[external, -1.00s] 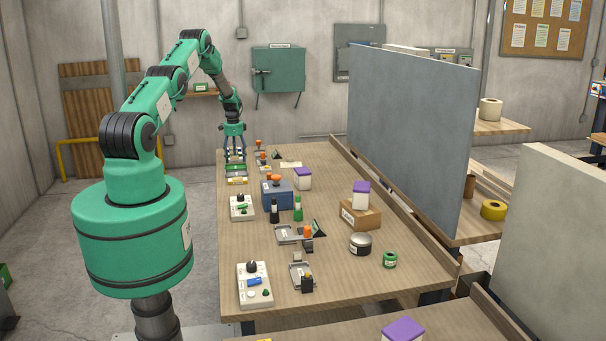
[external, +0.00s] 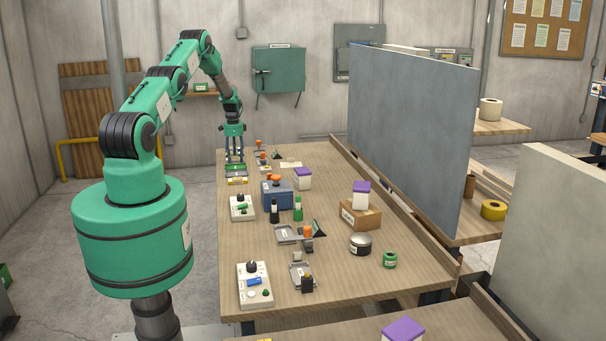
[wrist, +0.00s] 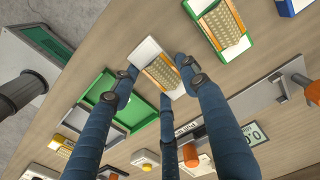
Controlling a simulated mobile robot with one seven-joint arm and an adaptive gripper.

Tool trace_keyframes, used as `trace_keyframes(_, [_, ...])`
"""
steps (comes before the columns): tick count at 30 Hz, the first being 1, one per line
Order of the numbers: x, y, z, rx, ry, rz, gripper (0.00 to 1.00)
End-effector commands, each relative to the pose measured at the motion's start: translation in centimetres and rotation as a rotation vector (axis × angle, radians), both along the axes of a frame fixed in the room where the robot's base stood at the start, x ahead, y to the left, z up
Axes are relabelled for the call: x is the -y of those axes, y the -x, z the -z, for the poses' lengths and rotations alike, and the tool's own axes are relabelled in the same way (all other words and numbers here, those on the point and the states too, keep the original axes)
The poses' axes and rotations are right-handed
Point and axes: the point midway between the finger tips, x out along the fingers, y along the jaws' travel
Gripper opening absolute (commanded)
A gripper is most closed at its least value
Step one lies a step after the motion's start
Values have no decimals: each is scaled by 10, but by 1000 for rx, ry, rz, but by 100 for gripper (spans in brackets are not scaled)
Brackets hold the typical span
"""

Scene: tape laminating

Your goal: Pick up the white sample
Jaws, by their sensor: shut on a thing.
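The white sample (wrist: 147,50) has a white end and an orange-yellow ribbed face in the wrist view. My gripper (wrist: 161,80) is shut on it, with dark blue fingers at both sides and a third finger at its near edge. In the external view my gripper (external: 235,158) points down at the far left end of the table, and the sample cannot be made out there.
A green-edged sample (wrist: 222,30) lies right of my gripper, with a blue-edged piece (wrist: 291,5) beyond. A metal fixture with an orange knob (wrist: 292,68) is at the right. The table's edge (wrist: 75,55) is at the left. A blue box (external: 277,195) stands nearer on the table.

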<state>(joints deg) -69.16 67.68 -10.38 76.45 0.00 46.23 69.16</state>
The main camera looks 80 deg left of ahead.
Motion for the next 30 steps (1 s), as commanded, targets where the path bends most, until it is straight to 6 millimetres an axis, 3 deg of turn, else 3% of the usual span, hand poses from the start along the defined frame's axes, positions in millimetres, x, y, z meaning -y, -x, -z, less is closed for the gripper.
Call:
trace_keyframes(14, [0, 0, -10, 0, 0, 0, 18])
trace_keyframes(21, [-1, 0, -36, 1, -3, 0, 18])
trace_keyframes(30, [35, 15, -40, 0, 0, 0, 18])
